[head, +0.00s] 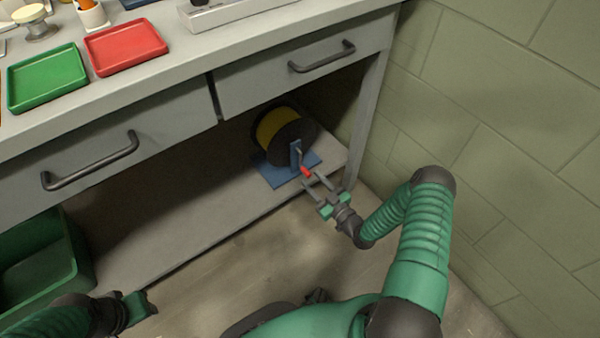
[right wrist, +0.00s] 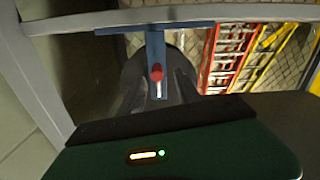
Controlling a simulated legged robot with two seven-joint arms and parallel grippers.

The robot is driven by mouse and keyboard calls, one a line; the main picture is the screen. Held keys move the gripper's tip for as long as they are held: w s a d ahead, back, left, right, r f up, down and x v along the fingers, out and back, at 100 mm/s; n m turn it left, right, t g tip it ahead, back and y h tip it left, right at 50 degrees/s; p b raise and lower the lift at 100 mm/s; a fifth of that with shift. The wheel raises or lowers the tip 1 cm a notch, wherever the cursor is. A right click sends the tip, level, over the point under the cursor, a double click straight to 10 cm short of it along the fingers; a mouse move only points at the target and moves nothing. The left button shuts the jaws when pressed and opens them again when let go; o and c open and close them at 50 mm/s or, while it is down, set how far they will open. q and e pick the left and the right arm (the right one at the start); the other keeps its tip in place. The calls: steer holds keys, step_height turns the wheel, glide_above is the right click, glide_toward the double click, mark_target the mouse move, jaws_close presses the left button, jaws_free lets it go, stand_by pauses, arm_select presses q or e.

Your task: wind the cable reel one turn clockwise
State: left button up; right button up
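The cable reel (head: 287,137) has dark flanges and a yellow winding. It stands on a blue stand (head: 280,173) on the shelf under the bench. Its small red crank handle (head: 306,171) points out toward the front; the red handle also shows in the right wrist view (right wrist: 156,73), with the blue stand (right wrist: 156,42) behind it. My right gripper (head: 316,184) is open and empty just in front of the red handle, its fingers apart. Whether they touch the handle I cannot tell. My left gripper (head: 148,303) is at the lower left, far from the reel; its fingers are unclear.
The bench drawers with dark handles (head: 322,57) overhang the shelf (head: 190,212). A green bin (head: 75,250) is at the left. A block wall (head: 500,120) stands at the right. Green (head: 47,78) and red (head: 125,47) trays lie on the bench top.

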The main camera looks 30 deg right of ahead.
steer(key=w+b, duration=0.1)
steer(key=w, duration=0.1)
steer(key=w+b, duration=0.1)
steer(key=w, duration=0.1)
steer(key=w+b, duration=0.1)
steer(key=w, duration=0.1)
steer(key=shift+w+d+f, duration=0.1)
steer(key=shift+w+f, duration=0.3)
steer(key=shift+w+r, duration=0.1)
steer(key=shift+w, duration=0.15)
steer(key=shift+a+r, duration=0.2)
steer(key=shift+f, duration=0.1)
jaws_close()
stand_by(0.4)
